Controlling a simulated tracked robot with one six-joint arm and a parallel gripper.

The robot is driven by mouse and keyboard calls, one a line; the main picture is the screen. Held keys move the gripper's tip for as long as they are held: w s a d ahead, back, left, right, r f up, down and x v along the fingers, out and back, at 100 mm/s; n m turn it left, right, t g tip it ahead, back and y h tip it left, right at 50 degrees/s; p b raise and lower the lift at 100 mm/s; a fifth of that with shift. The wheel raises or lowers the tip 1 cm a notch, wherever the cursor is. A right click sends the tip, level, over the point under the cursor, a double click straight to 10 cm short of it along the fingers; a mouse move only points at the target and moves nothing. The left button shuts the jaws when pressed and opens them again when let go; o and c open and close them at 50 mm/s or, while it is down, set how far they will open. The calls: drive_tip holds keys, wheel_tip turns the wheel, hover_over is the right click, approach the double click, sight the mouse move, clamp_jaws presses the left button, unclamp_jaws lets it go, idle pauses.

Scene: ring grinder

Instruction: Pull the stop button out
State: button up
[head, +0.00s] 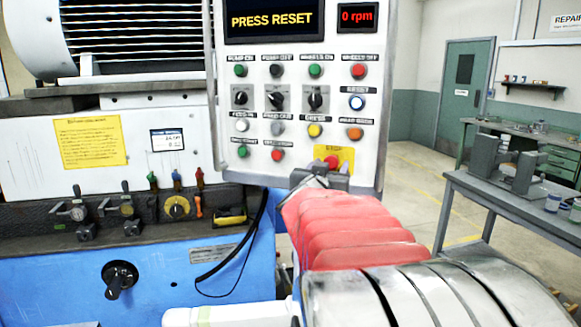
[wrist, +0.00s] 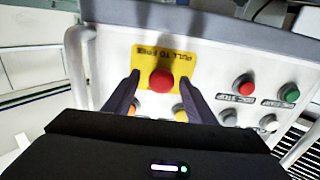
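The stop button (head: 331,161) is a red knob on a yellow plate at the lower right of the control panel in the head view. My gripper (head: 322,170) is right in front of it and partly hides it. In the wrist view the red stop button (wrist: 161,80) sits on its yellow plate, which is lettered "PULL TO FREE". My gripper (wrist: 158,80) is open there, with one dark finger on each side of the button. Gaps show between both fingers and the button. How near the tips are to the panel face is hard to tell.
The control panel (head: 290,110) carries several other buttons and switches, with a display reading "PRESS RESET". In the wrist view a red button (wrist: 246,88) and green button (wrist: 289,93) lie to the right. A metal handle (wrist: 80,65) runs along the panel's left edge. A workbench (head: 500,200) stands at right.

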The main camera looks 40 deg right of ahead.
drive_tip(key=shift+a, duration=0.15)
drive_tip(key=shift+s+a, duration=0.25)
drive_tip(key=shift+a, duration=0.25)
drive_tip(key=v, duration=1.2)
drive_tip(key=shift+s, duration=0.2)
drive_tip(key=shift+a, duration=0.15)
